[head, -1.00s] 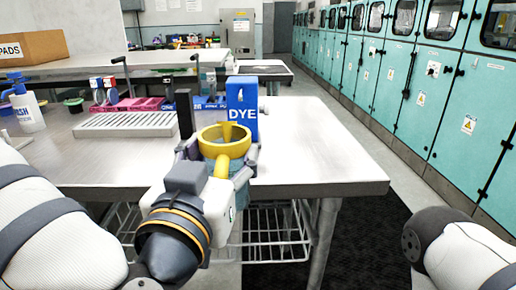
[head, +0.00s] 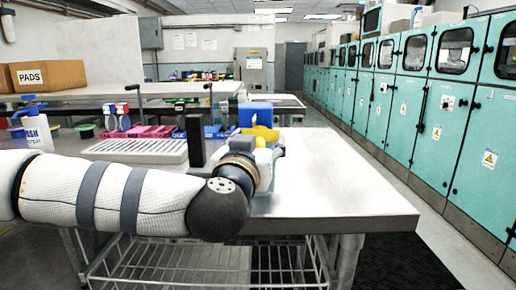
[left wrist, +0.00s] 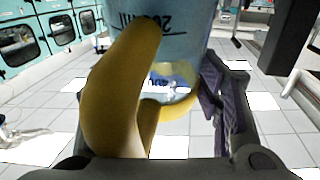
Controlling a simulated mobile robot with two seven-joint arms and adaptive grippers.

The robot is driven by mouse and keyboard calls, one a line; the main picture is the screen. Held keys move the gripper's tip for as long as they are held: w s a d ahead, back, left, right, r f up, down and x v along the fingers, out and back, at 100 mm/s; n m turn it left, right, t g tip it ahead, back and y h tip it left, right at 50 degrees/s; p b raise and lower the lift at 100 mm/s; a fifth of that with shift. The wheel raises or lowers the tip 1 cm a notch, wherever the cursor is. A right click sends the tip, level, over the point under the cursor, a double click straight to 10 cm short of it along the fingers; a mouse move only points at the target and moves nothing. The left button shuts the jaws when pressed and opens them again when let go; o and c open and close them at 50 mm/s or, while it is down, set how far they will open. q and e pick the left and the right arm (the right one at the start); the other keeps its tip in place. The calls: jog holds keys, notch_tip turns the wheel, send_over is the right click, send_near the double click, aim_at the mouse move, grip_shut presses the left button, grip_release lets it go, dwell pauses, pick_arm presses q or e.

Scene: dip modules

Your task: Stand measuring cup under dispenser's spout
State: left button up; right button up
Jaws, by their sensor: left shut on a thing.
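The measuring cup has a yellow rim (head: 262,132) and handle, seen in the head view at the near right part of the table. In the left wrist view its clear bluish body (left wrist: 185,45) carries upside-down volume marks, and its thick yellow handle (left wrist: 118,90) fills the middle. My left gripper (head: 268,158) is shut on the cup and mostly hidden behind my own arm. The blue dispenser box (head: 256,114) is just behind the cup; its lower part and any spout are hidden. I cannot tell whether the cup touches the table. My right gripper is out of view.
A dark upright post (head: 195,140) stands left of the cup, by a slatted tray (head: 135,150). The table's right side (head: 340,185) is clear.

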pick_arm(q)
jog(key=o, duration=1.6)
jog(key=shift+f, duration=0.25)
jog(key=shift+s, duration=0.1)
